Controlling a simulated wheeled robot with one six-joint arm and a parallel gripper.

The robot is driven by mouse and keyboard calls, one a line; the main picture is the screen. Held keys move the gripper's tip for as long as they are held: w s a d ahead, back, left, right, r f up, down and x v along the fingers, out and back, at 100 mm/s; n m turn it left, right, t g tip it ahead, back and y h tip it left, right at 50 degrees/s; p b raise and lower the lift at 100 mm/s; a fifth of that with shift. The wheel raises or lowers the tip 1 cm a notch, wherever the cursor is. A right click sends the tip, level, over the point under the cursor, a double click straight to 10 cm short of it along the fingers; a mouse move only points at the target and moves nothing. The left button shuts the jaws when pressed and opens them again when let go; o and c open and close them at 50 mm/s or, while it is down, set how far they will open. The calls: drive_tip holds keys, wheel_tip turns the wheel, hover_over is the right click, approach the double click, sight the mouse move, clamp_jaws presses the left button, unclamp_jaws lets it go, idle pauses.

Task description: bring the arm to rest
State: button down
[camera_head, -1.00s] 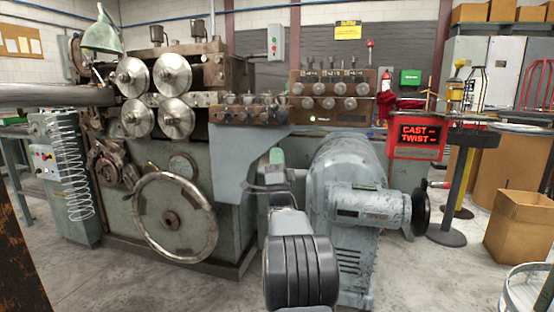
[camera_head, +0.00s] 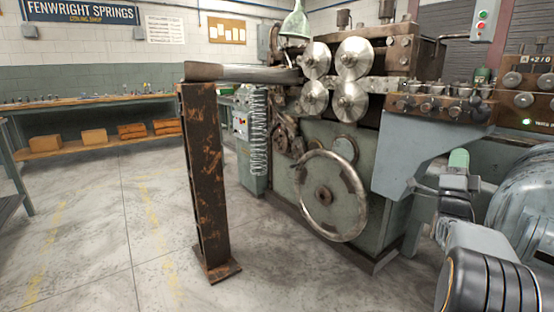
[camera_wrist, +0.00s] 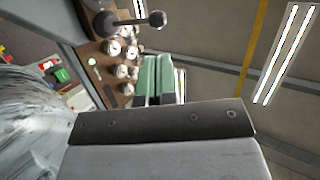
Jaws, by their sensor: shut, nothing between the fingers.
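My gripper (camera_head: 459,160) is at the right of the head view, with green fingers pointing up. It is in front of the grey machine bracket (camera_head: 420,150), with nothing in it. In the wrist view my gripper's green fingers (camera_wrist: 158,78) are side by side and shut. My arm reaches up to it from the lower right corner of the head view.
The spring coiler (camera_head: 385,180) with its handwheel (camera_head: 325,195) stands left of my arm. A rusty post (camera_head: 204,180) holds a wire guide at its left. A grey motor housing (camera_head: 525,200) is close at the right. The floor at left is open up to a workbench (camera_head: 100,100).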

drive_tip(key=w+a+r+n+g+y+p, duration=0.3)
drive_tip(key=w+a+r+n+y+p, duration=0.25)
drive_tip(key=a+r+p, duration=0.35)
drive_tip(key=s+a+n+g+y+p, duration=0.2)
drive_tip(key=a+n+g+y+p, duration=0.35)
drive_tip(key=a+p, duration=0.5)
drive_tip(key=s+a+n+g+y+p, duration=0.3)
drive_tip(key=s+a+n+g+p, duration=0.2)
drive_tip(key=s+a+p, duration=0.2)
drive_tip(key=s+a+r+n+g+y+p, duration=0.1)
drive_tip(key=s+a+n+g+y+p, duration=0.2)
drive_tip(key=s+a+n+g+p, duration=0.2)
drive_tip(key=s+a+g+p, duration=0.1)
drive_tip(key=s+a+p, duration=0.2)
drive_tip(key=s+p, duration=0.3)
drive_tip(key=shift+s+a+r, duration=0.15)
drive_tip(key=shift+s+r, duration=0.15)
drive_tip(key=shift+s, duration=2.1)
